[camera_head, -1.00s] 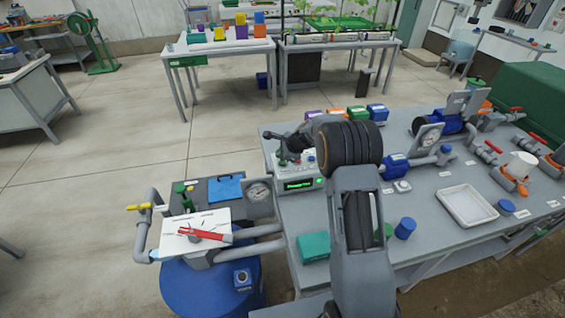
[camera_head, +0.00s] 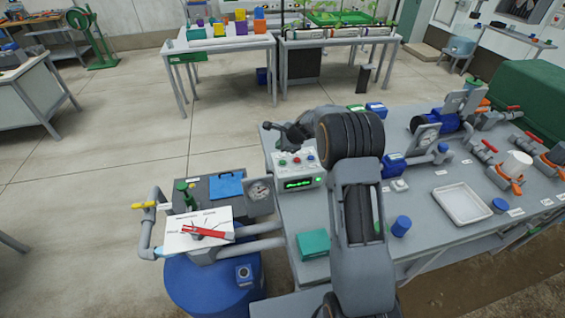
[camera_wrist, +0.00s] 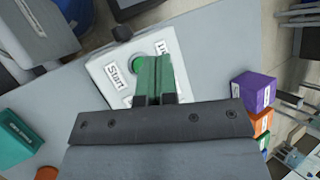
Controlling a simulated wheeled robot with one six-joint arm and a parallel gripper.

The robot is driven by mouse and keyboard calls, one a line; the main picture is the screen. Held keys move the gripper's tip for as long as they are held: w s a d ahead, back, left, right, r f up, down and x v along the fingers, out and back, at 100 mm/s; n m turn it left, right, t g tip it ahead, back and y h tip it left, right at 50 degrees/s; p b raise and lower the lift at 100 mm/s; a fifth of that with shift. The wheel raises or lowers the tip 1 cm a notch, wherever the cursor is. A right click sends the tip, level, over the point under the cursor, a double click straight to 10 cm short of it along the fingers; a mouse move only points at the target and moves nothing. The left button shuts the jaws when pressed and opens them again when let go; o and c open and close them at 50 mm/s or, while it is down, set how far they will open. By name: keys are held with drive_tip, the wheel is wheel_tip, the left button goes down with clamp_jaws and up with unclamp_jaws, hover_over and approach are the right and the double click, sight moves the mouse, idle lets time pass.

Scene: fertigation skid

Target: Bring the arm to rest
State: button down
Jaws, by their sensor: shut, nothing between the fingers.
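My gripper (camera_head: 291,133) is shut and empty, held above the control box (camera_head: 299,177) on the grey bench. The box has a row of coloured buttons on top and a lit green display on its front. In the wrist view, my gripper's green-faced fingers (camera_wrist: 154,66) are together, over the box's pale top (camera_wrist: 105,68). A green button (camera_wrist: 137,66) shows just left of the fingertips, beside a label reading "Start". The head view shows a gap between gripper and buttons. My arm rises in front of the bench and hides part of it.
Right of my arm on the bench are a white tray (camera_head: 462,204), a blue cylinder (camera_head: 401,226) and red-handled valves (camera_head: 484,148). A teal box (camera_head: 313,243) sits left. A panel with a red lever (camera_head: 204,232) stands over a blue drum (camera_head: 205,285). Open floor lies behind left.

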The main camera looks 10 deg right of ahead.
idle(0.3)
drive_tip(key=shift+s+n, duration=0.1)
drive_tip(key=shift+n, duration=0.4)
drive_tip(key=s+f+n, duration=0.1)
drive_tip(key=s+f+n+g, duration=0.1)
drive_tip(key=s+f+n, duration=0.1)
drive_tip(key=s, duration=0.1)
drive_tip(key=shift+s+a+g, duration=0.1)
drive_tip(key=shift+g, duration=0.3)
drive_tip(key=s+r+n+h, duration=0.1)
drive_tip(key=s+r+n, duration=0.4)
drive_tip(key=s, duration=0.5)
drive_tip(key=s+r+n+h, duration=0.2)
drive_tip(key=s+r+n, duration=0.3)
drive_tip(key=s, duration=0.5)
drive_tip(key=s+r+n+h, duration=0.1)
drive_tip(key=s+r+n, duration=0.4)
drive_tip(key=s+r, duration=0.3)
drive_tip(key=shift+s+d+r+t+h, duration=0.2)
drive_tip(key=shift+s+d+t+h, duration=0.2)
drive_tip(key=shift+s, duration=1.2)
